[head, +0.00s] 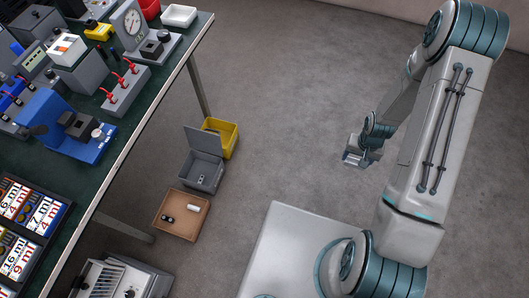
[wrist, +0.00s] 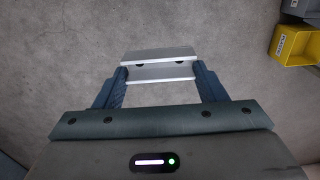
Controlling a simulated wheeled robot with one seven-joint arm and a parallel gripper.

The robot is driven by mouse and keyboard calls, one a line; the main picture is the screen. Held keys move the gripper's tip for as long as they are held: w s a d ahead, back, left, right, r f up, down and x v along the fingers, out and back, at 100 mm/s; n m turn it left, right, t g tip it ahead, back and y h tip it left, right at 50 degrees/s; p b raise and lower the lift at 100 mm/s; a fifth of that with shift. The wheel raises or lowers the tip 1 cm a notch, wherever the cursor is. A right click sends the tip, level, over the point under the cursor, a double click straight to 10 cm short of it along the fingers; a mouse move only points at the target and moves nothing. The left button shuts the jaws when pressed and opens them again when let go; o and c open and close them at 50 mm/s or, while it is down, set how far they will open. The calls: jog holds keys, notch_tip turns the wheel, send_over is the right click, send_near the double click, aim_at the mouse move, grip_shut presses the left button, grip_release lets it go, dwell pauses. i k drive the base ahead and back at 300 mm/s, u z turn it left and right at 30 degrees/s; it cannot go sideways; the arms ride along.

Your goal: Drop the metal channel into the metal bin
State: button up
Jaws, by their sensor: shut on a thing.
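My gripper (wrist: 160,77) is shut on the metal channel (wrist: 158,54), a silver piece with a flat top face and a lower flange, held crosswise between the two blue-grey fingers. In the head view my gripper (head: 357,158) hangs over bare floor, right of the bins, and the channel shows only as a small bright patch there. The metal bin (head: 203,172) is a grey box on the floor with its lid raised; a small pale mark shows on it. A grey corner of it (wrist: 297,7) seems to show at the wrist view's top right.
A yellow bin (head: 229,136) stands just behind the metal bin; it also shows in the wrist view (wrist: 291,46). A brown tray (head: 172,228) with small parts lies in front. A green-topped workbench (head: 150,97) crowded with devices is at left. Floor between is clear.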

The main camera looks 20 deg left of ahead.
aim_at(207, 166)
jog(key=u, duration=0.6)
jog(key=i, duration=0.75)
jog(key=u, duration=1.15)
jog(key=i, duration=0.25)
jog(key=u, duration=0.2)
